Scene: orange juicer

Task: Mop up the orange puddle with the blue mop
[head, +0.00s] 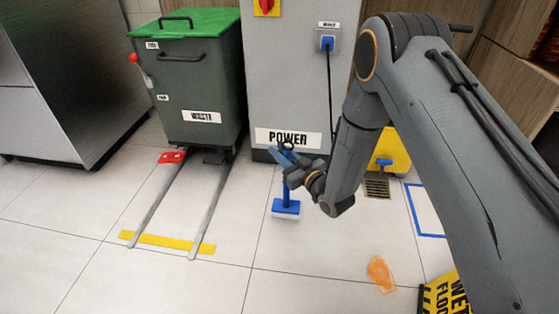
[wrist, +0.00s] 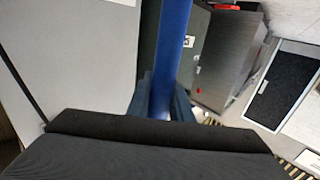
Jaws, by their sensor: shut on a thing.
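The blue mop (head: 286,206) hangs upright under my gripper in the head view, with a blue head and a pale pad at its foot. My gripper (head: 287,165) is shut on the mop's blue handle, which also runs up between the fingers in the wrist view (wrist: 174,45). The orange puddle (head: 380,274) lies on the tiled floor, to the right of the mop and nearer the camera. The mop and the puddle are apart. I cannot tell whether the pad touches the floor.
A grey power cabinet (head: 293,70) stands behind the mop. A green-lidded waste bin (head: 190,85) stands on rails at left. A yellow bucket (head: 394,152) and a floor drain (head: 377,188) are behind my arm. A yellow wet-floor sign (head: 447,294) stands right of the puddle.

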